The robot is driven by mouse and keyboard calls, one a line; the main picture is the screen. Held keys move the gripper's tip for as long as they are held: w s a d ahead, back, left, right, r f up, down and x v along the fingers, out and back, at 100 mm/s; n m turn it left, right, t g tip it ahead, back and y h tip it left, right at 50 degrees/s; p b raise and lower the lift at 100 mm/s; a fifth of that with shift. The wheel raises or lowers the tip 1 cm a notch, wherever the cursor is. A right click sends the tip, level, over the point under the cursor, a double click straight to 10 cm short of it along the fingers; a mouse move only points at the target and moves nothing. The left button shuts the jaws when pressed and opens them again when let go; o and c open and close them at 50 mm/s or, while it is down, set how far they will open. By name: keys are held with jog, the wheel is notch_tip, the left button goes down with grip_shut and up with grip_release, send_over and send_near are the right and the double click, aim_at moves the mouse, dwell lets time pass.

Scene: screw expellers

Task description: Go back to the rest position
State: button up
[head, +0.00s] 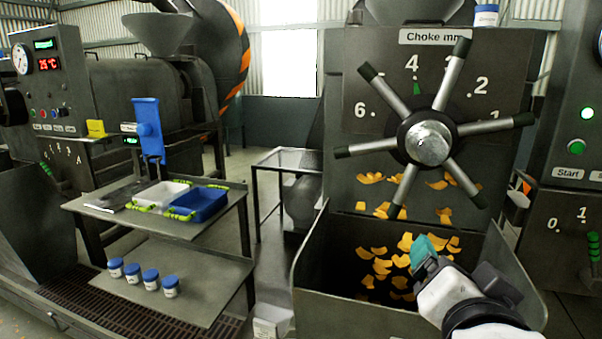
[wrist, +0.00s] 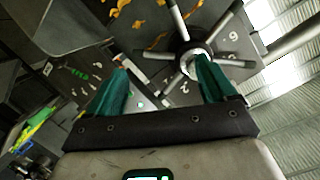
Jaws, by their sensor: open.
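My gripper (head: 428,250) is at the lower right in the head view, in front of the dark bin of the choke machine. In the wrist view my gripper (wrist: 163,88) shows its two green fingers spread wide apart, with nothing between them. The choke handwheel (head: 430,143), a hub with several grey spokes and black tips, stands above and behind my gripper in the head view. The handwheel also shows beyond the fingers in the wrist view (wrist: 192,62). My gripper looks apart from it.
The bin (head: 317,258) holds orange flakes (head: 385,268). A control panel (head: 572,130) stands at right.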

jog(key=s+d+f+n+g, duration=0.2)
jog(key=d+f, duration=0.1)
jog(key=f, duration=0.5)
jog(key=s+d+f+n+g+y, duration=0.1)
jog(key=s+d+f+n+g, duration=0.15)
jog(key=f, duration=0.45)
jog(key=s+d+f+n+g, duration=0.1)
jog(key=d+f+g, duration=0.1)
jog(key=f, duration=0.6)
jog(key=s+d+f+n+g+y+p, duration=0.1)
jog(key=s+f+n+g+y, duration=0.2)
jog(key=s+f, duration=1.4)
jog(key=s+g, duration=0.4)
jog(key=shift+d+f+p, duration=0.2)
jog(key=shift+f+p, duration=0.05)
jog(key=shift+p, duration=0.1)
